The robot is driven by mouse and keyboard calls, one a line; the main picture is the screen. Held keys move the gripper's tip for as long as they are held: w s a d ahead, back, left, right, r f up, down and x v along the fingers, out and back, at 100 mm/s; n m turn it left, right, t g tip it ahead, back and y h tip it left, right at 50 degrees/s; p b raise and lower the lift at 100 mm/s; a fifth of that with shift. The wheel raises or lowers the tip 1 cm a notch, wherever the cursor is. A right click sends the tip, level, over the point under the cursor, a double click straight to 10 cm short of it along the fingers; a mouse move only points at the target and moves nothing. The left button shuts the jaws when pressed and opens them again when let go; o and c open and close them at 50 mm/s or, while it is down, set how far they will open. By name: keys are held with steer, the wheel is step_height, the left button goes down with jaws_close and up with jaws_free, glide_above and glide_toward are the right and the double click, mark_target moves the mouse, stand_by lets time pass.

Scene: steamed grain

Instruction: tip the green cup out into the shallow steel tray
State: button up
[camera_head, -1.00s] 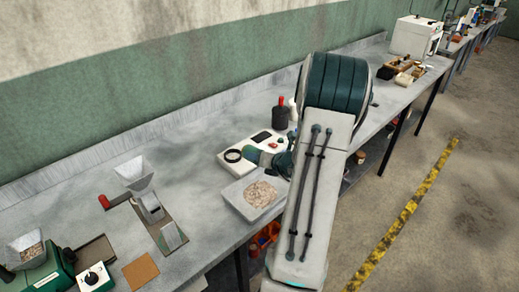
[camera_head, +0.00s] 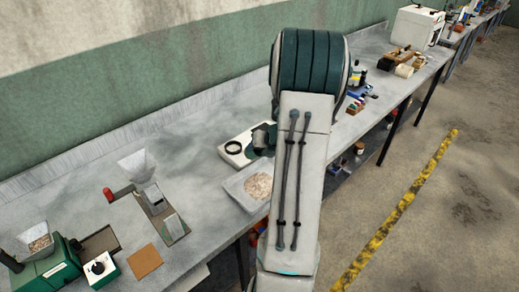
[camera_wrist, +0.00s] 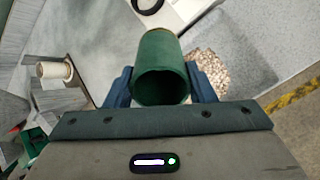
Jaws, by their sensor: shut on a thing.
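The green cup (camera_wrist: 160,62) is held between the two blue fingers of my gripper (camera_wrist: 160,78) in the wrist view. Its near end shows a dark round opening, and I see no grain inside. Pale grain (camera_head: 258,186) lies in the tray. The tray and its grain (camera_wrist: 209,68) also show beside the cup in the wrist view. My arm hides the tray's right side in the head view.
A white device with a black ring (camera_head: 233,147) stands behind the tray. A hopper stand (camera_head: 150,195) and a green machine (camera_head: 48,272) are to the left. The bench between the tray and the hopper stand is clear. The bench's front edge is close to the tray.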

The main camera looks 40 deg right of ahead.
steer(key=shift+r+g, duration=0.15)
steer(key=shift+g, duration=0.65)
steer(key=shift+g, duration=0.3)
steer(key=shift+w+r+g, duration=0.1)
steer(key=shift+r+g, duration=0.1)
steer(key=shift+g, duration=0.6)
steer(key=g, duration=0.5)
steer(key=shift+r, duration=0.35)
